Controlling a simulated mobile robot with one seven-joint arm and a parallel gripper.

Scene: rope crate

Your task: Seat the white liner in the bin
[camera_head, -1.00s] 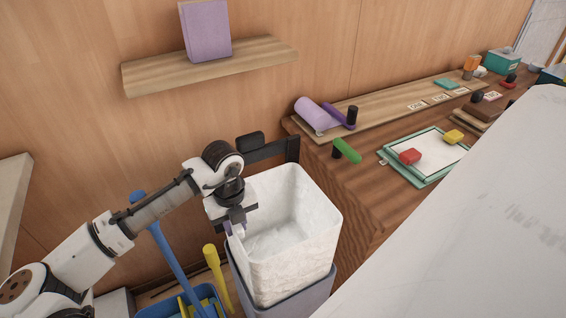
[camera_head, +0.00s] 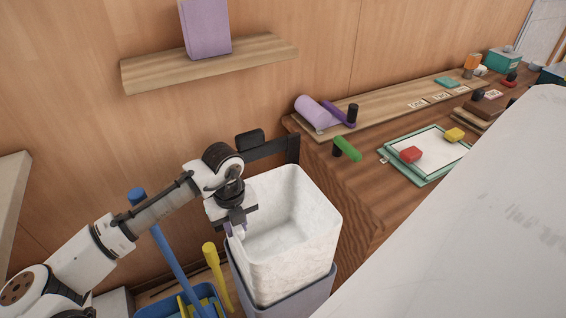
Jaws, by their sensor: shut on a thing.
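The white liner (camera_head: 295,257) is an open, box-shaped sleeve with a marbled surface. It stands upright with its lower end in the grey-purple bin (camera_head: 304,302), and most of its height shows above the bin's rim. My gripper (camera_head: 236,228) is shut on the liner's left rim, pointing down. The fingertips are partly hidden against the liner wall. The liner's bottom and the bin's inside are hidden.
A blue bucket (camera_head: 150,311) with blue and yellow handles stands left of the bin. A wooden counter (camera_head: 345,205) with a green-handled tool (camera_head: 347,149) is close on the right. A wall shelf (camera_head: 150,75) hangs above.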

